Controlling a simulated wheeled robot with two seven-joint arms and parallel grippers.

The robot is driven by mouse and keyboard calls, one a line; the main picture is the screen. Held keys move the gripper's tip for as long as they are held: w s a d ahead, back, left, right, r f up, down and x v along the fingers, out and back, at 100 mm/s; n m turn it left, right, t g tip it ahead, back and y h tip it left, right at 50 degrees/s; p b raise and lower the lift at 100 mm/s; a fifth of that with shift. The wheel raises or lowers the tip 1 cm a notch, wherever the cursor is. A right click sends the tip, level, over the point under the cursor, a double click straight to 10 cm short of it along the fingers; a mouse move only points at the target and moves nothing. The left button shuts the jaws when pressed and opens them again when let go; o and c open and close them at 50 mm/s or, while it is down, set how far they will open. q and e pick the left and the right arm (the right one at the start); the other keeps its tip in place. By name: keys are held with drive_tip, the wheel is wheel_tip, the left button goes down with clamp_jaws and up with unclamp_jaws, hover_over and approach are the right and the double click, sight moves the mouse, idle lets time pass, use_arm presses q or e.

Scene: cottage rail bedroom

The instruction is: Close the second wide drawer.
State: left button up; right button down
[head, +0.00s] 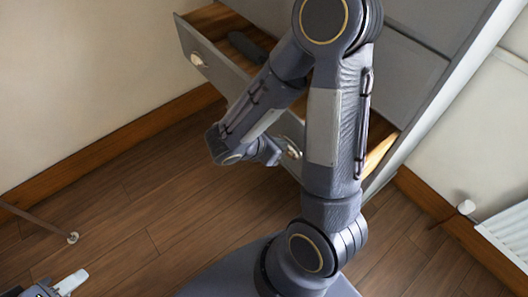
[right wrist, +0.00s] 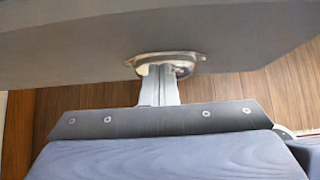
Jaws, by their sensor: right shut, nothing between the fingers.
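A wide grey drawer (head: 226,77) stands pulled out from the grey dresser, its brown wooden inside showing. It has a pale knob (head: 198,61) at its left end and another metal handle (head: 292,152) at its right, by my right gripper. In the right wrist view the grey front (right wrist: 80,45) fills the top, with the metal handle (right wrist: 193,56) in its middle. My right gripper (right wrist: 160,72) is shut and empty, its tips at that handle; I cannot tell whether they touch. My right arm hides part of the drawer. My left gripper (head: 70,283) is partly in view at lower left, away from the drawer.
A dark object (head: 250,45) lies inside the open drawer. The dresser's side panel (head: 440,95) rises at right, with a white radiator (head: 508,235) beyond it. Wooden floor (head: 140,215) is clear at left, except a thin rod with a round end (head: 72,238).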

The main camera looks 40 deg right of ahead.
drive_tip(key=d, duration=2)
drive_tip(key=shift+w+d+b, duration=0.25)
drive_tip(key=shift+b, duration=0.2)
drive_tip(key=shift+r, duration=0.15)
drive_tip(key=shift+a, duration=0.1)
